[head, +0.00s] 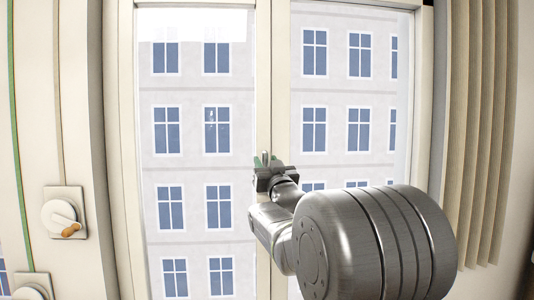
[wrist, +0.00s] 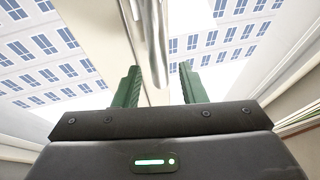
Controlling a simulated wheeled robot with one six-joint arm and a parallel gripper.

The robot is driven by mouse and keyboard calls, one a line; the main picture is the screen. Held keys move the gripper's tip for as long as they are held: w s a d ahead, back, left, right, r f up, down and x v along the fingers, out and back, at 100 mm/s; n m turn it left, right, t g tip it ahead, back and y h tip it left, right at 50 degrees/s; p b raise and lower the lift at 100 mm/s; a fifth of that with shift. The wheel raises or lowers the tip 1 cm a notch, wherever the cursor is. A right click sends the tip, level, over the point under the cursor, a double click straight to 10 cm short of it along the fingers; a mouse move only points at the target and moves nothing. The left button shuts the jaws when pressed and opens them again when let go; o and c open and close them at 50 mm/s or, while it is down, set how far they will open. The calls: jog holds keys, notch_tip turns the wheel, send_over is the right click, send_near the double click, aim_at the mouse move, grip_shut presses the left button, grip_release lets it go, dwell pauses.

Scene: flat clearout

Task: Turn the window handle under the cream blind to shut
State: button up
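The window handle (wrist: 152,45) is a smooth silver lever in the wrist view, coming down from the top edge. In the head view a short upright piece of it (head: 265,156) shows on the pale central window post (head: 264,95); my gripper hides the rest. My gripper (head: 266,162) is at the handle, its two green fingers apart. In the wrist view the fingers (wrist: 158,85) stand on either side of the handle's lower end, with gaps visible. I cannot tell how deep the handle sits between them. I cannot make out a cream blind for certain.
Beige vertical folds (head: 475,130) hang at the right. At the left wall are a round white crank winder with a brown knob (head: 62,215) and part of a second one (head: 32,287). Window panes (head: 200,90) lie on both sides of the post, with a building outside.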

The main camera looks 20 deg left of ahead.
jog(key=shift+p+x, duration=0.3)
jog(key=shift+x, duration=0.85)
grip_shut()
jog(key=shift+f, duration=0.1)
